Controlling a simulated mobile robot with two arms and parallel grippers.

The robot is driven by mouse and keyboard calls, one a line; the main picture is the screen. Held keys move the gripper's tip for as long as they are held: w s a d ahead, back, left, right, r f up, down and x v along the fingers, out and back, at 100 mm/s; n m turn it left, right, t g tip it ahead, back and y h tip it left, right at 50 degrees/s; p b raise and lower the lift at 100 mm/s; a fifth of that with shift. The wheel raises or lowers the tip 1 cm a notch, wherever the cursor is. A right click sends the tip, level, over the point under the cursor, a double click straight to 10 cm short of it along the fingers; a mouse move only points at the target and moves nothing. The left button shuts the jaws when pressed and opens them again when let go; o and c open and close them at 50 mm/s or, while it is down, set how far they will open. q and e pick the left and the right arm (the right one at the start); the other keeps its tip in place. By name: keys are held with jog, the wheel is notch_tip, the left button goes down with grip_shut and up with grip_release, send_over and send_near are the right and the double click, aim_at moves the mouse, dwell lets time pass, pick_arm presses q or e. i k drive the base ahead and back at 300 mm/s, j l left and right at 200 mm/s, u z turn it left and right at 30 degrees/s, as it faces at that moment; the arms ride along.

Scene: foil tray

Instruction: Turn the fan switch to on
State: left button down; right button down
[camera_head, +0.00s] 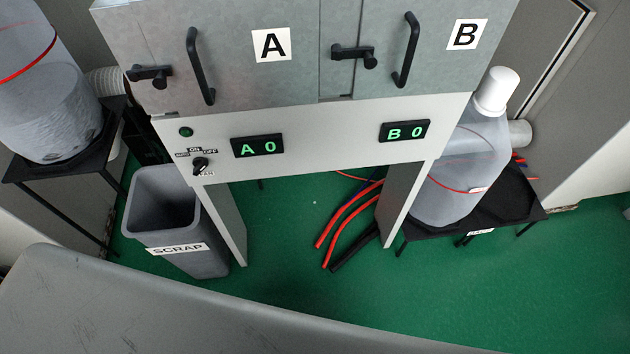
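The fan switch (200,165) is a small black rotary knob on the left of the cabinet's grey front panel (320,140). Small labels around it include ON above it and OFF at the upper right; the other lettering is too small to read surely. I cannot tell exactly which label the knob points to. A small green lamp (186,132) sits above the switch. Neither of my grippers is in view.
A grey SCRAP bin (160,215) stands below the switch. Cabinet doors A (225,60) and B (430,45) are closed, with black handles. Displays read A 0 (257,146) and B 0 (405,131). A grey surface (150,310) crosses the foreground. Hoses (345,225) lie underneath.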

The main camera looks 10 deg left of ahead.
aim_at(200, 164)
jog(key=k+u, duration=0.1)
jog(key=u, duration=1.05)
